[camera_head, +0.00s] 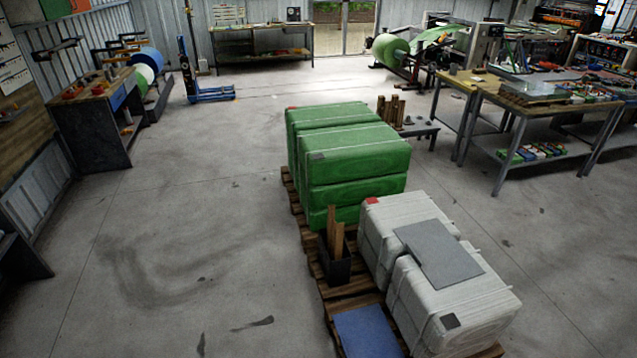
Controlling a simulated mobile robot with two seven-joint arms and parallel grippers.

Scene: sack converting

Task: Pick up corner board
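Narrow brown upright boards (336,237), which look like corner boards, stand in a small black bin (336,268) on the pallet, left of the white bales. More short brown upright pieces (391,109) stand on a low grey bench (418,130) behind the green bales; I cannot tell if they are the same kind. Neither of my grippers is in view.
Green bales (355,165) and white bales (460,310) are stacked on wooden pallets (313,252). A grey sheet (438,252) lies on the white bales and a blue sheet (367,332) on the pallet. Workbenches line the sides. The floor (190,230) at left is clear.

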